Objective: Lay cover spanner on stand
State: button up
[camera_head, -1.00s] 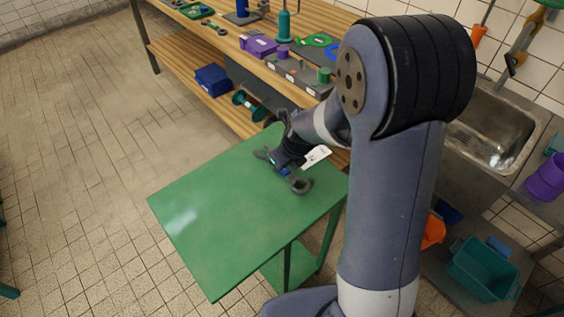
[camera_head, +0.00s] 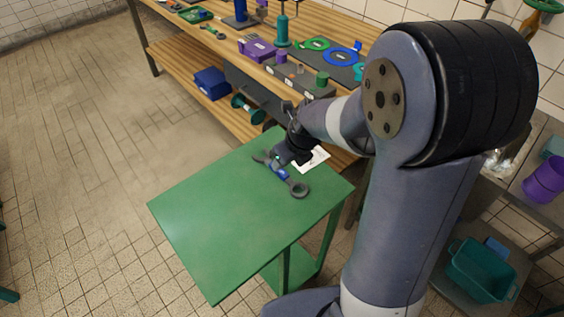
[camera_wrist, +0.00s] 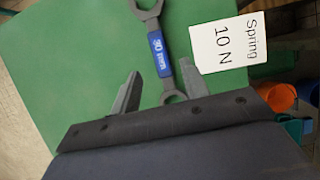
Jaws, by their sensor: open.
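The cover spanner is a dark grey double-ended tool with a blue, lettered band on its handle. It lies on the green stand top (camera_head: 220,215) near its back right corner; its ring end (camera_head: 299,190) points to the front right. In the wrist view the spanner's blue band (camera_wrist: 160,54) shows between the finger lines, with one ring end partly cut off at the top. My gripper (camera_head: 281,165) is just above and behind the spanner. In the wrist view its two fingers (camera_wrist: 160,82) are apart, with nothing clamped between them.
A white card reading "Spring 10 N" (camera_wrist: 228,45) shows beside the spanner; what it rests on is unclear. A wooden workbench (camera_head: 225,47) with several tools stands behind the stand. A teal bin (camera_head: 482,272) is at the lower right. The stand's left half is bare.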

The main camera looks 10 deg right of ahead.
jog(key=v, duration=0.6)
jog(key=shift+r+p, duration=0.2)
jog(key=shift+p, duration=0.15)
jog(key=shift+s+d, duration=0.1)
jog(key=shift+s, duration=0.05)
